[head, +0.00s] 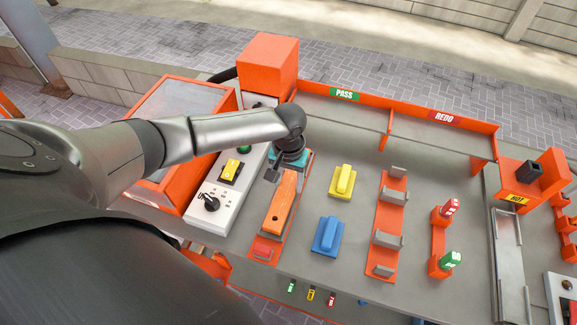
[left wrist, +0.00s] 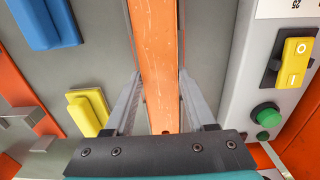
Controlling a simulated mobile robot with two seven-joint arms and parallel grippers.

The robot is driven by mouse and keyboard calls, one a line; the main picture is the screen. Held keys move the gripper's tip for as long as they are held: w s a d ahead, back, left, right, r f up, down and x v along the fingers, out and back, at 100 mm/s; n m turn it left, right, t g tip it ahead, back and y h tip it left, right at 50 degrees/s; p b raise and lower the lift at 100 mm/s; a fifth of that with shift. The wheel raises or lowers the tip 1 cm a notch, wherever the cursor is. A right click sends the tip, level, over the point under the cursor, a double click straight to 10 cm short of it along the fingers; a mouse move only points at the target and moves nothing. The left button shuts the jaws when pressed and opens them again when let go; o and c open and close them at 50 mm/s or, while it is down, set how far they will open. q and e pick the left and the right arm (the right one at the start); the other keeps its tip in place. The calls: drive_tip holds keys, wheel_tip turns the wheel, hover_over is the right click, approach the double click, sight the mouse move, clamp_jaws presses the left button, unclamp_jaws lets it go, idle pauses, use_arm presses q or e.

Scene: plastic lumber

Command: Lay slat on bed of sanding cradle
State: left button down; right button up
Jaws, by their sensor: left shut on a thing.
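The slat (head: 281,203) is a long orange wooden bar with a dark hole near its near end. My left gripper (head: 275,174) is shut on its far part. In the left wrist view the slat (left wrist: 159,45) runs between the two grey fingers (left wrist: 160,78). My right gripper is out of view.
A grey control box with a yellow switch (head: 230,171) and black knob stands close left. Yellow (head: 342,182) and blue (head: 328,236) blocks stand to the right, then an orange rack with grey brackets (head: 388,240). PASS and REDO bays line the back.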

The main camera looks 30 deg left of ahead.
use_arm(q)
drive_tip(key=shift+f, duration=0.4)
drive_tip(key=shift+c, duration=0.7)
unclamp_jaws()
wheel_tip(320, 180, up, 15)
drive_tip(key=p, duration=0.2)
drive_tip(key=shift+r, duration=0.15)
drive_tip(key=shift+s, duration=0.1)
